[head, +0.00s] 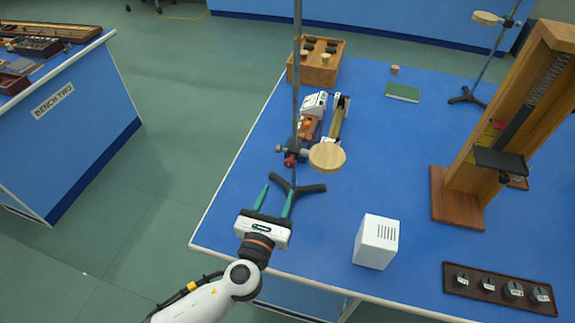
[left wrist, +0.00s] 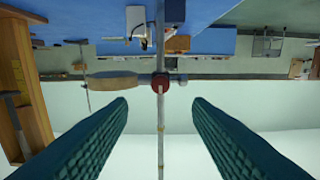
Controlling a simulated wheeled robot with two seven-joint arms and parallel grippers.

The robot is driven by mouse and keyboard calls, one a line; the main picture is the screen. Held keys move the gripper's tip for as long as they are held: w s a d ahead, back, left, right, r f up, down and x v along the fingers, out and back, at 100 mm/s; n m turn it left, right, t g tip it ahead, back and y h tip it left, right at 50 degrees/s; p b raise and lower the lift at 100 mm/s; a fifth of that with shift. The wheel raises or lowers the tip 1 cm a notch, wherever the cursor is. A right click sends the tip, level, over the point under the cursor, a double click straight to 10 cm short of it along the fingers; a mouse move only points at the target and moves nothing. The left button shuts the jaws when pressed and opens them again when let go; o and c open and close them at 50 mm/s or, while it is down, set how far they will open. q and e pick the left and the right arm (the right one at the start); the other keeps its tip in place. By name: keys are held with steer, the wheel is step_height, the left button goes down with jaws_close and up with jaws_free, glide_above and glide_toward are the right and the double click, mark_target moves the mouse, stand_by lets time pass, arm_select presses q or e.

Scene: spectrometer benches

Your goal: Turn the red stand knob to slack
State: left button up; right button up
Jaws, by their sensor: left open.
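The red stand knob (head: 290,160) sits on the clamp of a thin upright metal rod (head: 296,85) with a dark tripod foot (head: 310,188). A round wooden disc (head: 327,157) sticks out from the same clamp. My left gripper (head: 276,195) is open and empty, in front of the stand with its fingers pointing towards it. In the left wrist view the red knob (left wrist: 161,83) appears centred between the two teal fingers (left wrist: 160,105), just beyond their tips and apart from them. The knob's turning position cannot be told. My right gripper is not in view.
A white box (head: 377,242) and a dark tray of weights (head: 500,289) stand at the front right. A tall wooden frame (head: 457,205) is at the right. Small instruments (head: 338,117) and a wooden box (head: 317,68) lie behind the stand. Blue bench top is clear between.

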mark_target(289, 165)
arm_select(q)
steer(key=p+x, duration=0.1)
steer(key=x, duration=0.8)
steer(key=shift+w, duration=0.25)
steer(key=shift+c, duration=0.5)
steer(key=c, duration=0.9)
